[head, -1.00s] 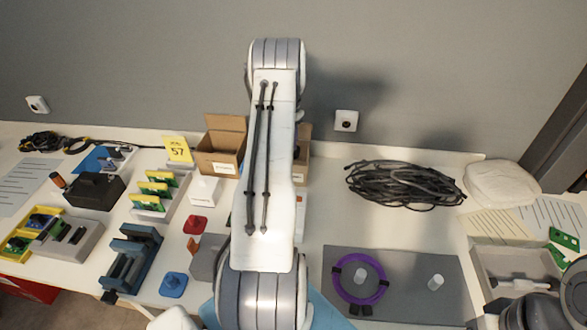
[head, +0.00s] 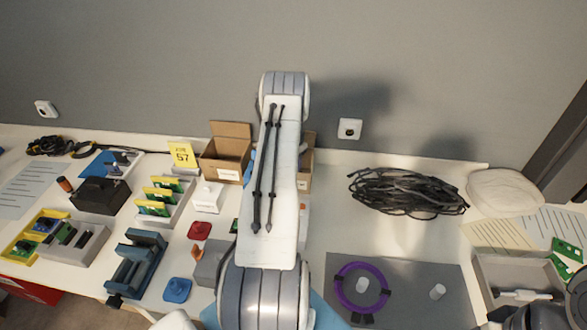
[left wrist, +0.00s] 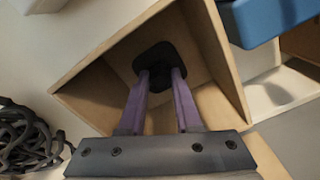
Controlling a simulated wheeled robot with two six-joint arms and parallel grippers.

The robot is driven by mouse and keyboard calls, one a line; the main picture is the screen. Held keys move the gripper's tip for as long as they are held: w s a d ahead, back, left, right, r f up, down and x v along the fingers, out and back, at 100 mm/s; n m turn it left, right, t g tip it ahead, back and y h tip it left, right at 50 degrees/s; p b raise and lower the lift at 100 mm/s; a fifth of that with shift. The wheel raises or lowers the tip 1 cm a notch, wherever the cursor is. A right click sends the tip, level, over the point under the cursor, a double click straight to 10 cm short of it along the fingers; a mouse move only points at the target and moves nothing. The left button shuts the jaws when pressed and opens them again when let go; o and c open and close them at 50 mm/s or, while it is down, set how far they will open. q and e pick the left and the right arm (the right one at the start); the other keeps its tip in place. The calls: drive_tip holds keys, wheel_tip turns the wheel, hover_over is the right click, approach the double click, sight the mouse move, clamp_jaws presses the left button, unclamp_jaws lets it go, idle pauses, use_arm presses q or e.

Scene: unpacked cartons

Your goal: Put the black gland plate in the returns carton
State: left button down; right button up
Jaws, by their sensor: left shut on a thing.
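The black gland plate (left wrist: 155,58) is a dark, rounded-corner piece between the purple fingertips of my left gripper (left wrist: 161,76), which is shut on it. In the left wrist view the plate lies within the outline of an open brown carton (left wrist: 222,50). I cannot tell how deep it is. In the head view this appears to be the right-hand carton (head: 306,180), mostly hidden behind my left arm, which also hides the gripper and plate. A second open carton (head: 222,163) stands to its left. The carton labels are too small to read. My right gripper does not show.
A blue object (left wrist: 268,18) is close beside the carton in the left wrist view. A black cable coil (head: 405,192) lies to the right. A yellow sign (head: 182,154) and a white block (head: 208,198) stand left. A grey mat with a purple ring (head: 340,291) lies in front.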

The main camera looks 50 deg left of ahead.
use_arm(q)
drive_tip(key=c, duration=0.6)
unclamp_jaws()
drive_tip(key=shift+r, duration=0.3)
wheel_tip(320, 180, up, 12)
drive_tip(key=b, duration=0.1)
drive_tip(key=shift+f+b, duration=0.15)
drive_tip(key=shift+b, duration=0.15)
